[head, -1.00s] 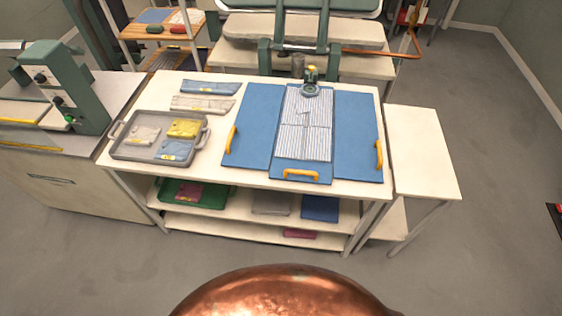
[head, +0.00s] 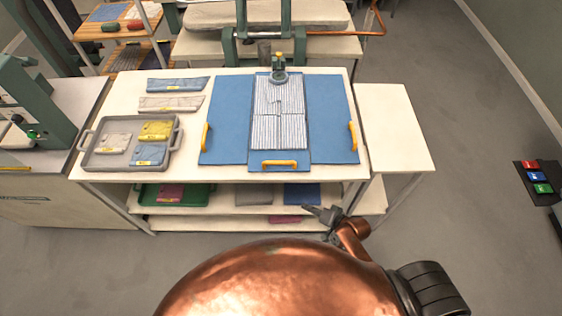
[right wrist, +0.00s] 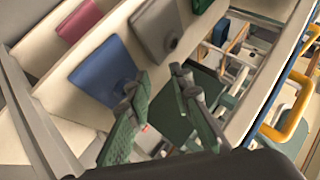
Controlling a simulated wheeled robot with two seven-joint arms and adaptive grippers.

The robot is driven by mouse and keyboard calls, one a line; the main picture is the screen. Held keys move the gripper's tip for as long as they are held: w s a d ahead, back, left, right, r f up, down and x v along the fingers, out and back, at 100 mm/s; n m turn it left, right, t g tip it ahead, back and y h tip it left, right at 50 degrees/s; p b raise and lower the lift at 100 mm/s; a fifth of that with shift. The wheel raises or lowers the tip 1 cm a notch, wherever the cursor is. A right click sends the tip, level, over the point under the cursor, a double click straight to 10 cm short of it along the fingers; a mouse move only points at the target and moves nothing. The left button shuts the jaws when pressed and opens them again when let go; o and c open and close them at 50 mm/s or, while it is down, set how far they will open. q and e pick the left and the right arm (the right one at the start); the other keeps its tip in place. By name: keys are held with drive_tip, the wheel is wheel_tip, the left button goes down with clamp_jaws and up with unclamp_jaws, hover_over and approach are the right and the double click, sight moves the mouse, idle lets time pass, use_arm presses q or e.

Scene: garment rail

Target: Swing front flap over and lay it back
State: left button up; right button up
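The blue folding board (head: 225,120) lies flat on the white table. A striped folded garment (head: 279,115) lies along its middle panel. The front flap (head: 258,156) is flat at the board's near edge, with an orange handle (head: 280,163). My right gripper (head: 318,210) is below and right of that handle, in front of the table and apart from the board. In the right wrist view its fingers (right wrist: 160,74) are spread and empty, facing the lower shelves. An orange handle (right wrist: 288,130) shows there at right; I cannot tell which one. My left gripper is out of view.
The table's front edge (head: 225,176) lies between my right gripper and the board. A grey tray (head: 92,162) of folded garments is at left. A lower side table (head: 395,125) stands at right. Shelves below hold a green tray (head: 200,196) and cloths.

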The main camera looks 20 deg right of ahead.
drive_tip(key=w+a+r+m+t+y, duration=0.1)
drive_tip(key=w+a+r, duration=0.1)
drive_tip(key=r, duration=0.3)
drive_tip(key=w+a+r+m+t+y, duration=0.1)
drive_tip(key=w+a+r, duration=0.1)
drive_tip(key=r, duration=0.4)
drive_tip(key=m+t+y, duration=0.2)
drive_tip(key=m+t, duration=0.1)
drive_tip(key=m, duration=0.3)
approach(283, 164)
drive_tip(key=x, duration=0.3)
drive_tip(key=shift+w+a+f+t+h+p, duration=0.15)
drive_tip(key=shift+w+a+t+h+p, duration=0.15)
drive_tip(key=shift+w+a, duration=0.15)
drive_tip(key=x, duration=0.7)
drive_tip(key=shift+f+p, duration=0.1)
drive_tip(key=shift+p, duration=0.3)
drive_tip(key=shift+c, duration=0.2)
clamp_jaws()
